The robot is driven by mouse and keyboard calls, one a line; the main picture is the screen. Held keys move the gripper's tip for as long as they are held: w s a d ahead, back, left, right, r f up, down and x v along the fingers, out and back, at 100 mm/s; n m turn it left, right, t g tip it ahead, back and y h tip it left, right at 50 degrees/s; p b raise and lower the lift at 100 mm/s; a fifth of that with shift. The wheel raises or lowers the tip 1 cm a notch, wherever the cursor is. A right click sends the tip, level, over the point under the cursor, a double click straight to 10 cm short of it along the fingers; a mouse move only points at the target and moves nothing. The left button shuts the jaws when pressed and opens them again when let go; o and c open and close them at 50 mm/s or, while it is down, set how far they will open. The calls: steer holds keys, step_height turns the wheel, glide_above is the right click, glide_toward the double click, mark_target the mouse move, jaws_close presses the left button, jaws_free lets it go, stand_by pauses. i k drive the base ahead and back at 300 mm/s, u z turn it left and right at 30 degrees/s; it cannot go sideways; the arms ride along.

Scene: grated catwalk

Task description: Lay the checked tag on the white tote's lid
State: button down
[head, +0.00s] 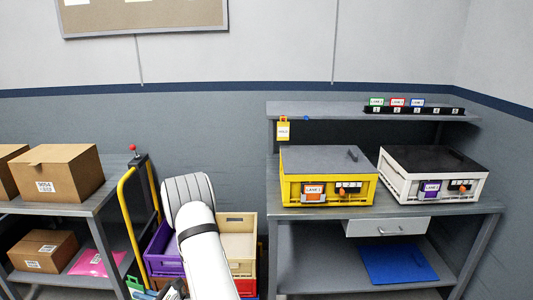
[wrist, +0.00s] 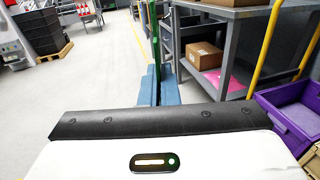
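The white tote (head: 431,190) stands on the right of the grey workbench. Its black lid (head: 430,159) is shut and looks bare, with a small dark handle. A purple label is on its front. I cannot pick out a checked tag for certain. Three small tags, green (head: 377,102), red (head: 397,102) and blue (head: 417,102), stand in a black rack on the upper shelf. A yellow tag (head: 283,131) hangs at that shelf's left end. My arm reaches down at the lower middle of the head view, left of the bench.
A yellow tote (head: 328,191) with a grey lid stands left of the white tote. A blue flat item (head: 398,263) lies on the lower shelf. Purple crate (head: 163,252) and tan crate (head: 236,238) are by my arm. Open floor (wrist: 85,90) lies left in the wrist view.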

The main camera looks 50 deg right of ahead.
mark_target(422, 157)
steer(key=z, duration=0.1)
steer(key=i, duration=0.15)
steer(key=z, duration=1.2)
